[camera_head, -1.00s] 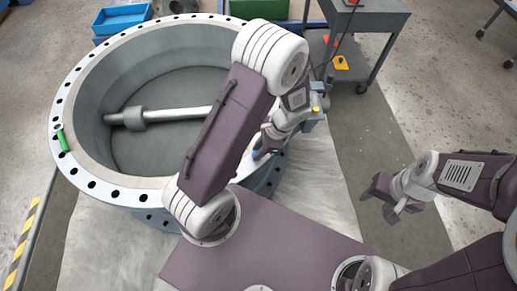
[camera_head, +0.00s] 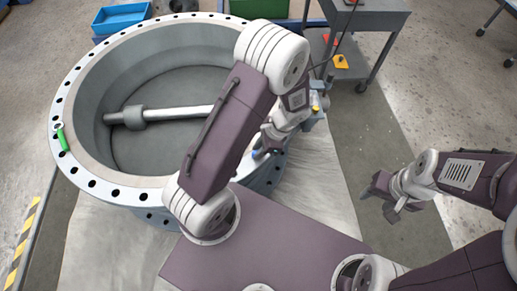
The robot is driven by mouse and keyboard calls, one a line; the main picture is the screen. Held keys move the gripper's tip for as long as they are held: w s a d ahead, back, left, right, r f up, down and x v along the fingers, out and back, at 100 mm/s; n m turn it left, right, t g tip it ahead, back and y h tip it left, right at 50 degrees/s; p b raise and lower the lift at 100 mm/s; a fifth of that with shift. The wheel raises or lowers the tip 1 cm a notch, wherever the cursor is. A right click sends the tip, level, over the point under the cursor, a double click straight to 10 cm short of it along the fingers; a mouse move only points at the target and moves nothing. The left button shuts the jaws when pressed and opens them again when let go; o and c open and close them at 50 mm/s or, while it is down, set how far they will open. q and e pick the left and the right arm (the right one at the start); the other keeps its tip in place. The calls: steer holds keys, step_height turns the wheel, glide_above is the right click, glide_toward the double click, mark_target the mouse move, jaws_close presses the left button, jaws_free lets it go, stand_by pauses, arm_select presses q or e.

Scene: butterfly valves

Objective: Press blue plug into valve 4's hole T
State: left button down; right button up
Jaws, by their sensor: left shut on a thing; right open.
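The large grey round valve (camera_head: 90,175) has a wide flange with a ring of dark bolt holes, and a shaft crosses its bore. My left gripper (camera_head: 262,151) is at the flange's right side, low over the rim, shut on the blue plug (camera_head: 255,154). Only a small blue bit of the plug shows by the fingers. My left arm crosses in front of the flange's near right part, so the hole under the plug is hidden. I cannot tell whether the plug is in a hole. No number or letter mark is readable. My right gripper (camera_head: 377,194) is open and empty over the floor.
A green-handled tool (camera_head: 62,140) lies on the flange's left rim. A blue bin (camera_head: 121,17) and a green bin (camera_head: 258,8) stand behind the valve. A grey cart (camera_head: 372,20) stands at the back right. The floor at right is clear.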

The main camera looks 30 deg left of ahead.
arm_select(q)
steer(key=shift+f, duration=0.2)
steer(key=shift+f+b, duration=0.4)
steer(key=c, duration=1.1)
jaws_free()
steer(key=shift+r, duration=0.1)
steer(key=shift+c, duration=0.2)
steer(key=o, duration=0.5)
step_height(320, 180, up, 6)
steer(key=p, duration=0.6)
steer(key=shift+r+p, duration=0.1)
steer(key=shift+p, duration=0.25)
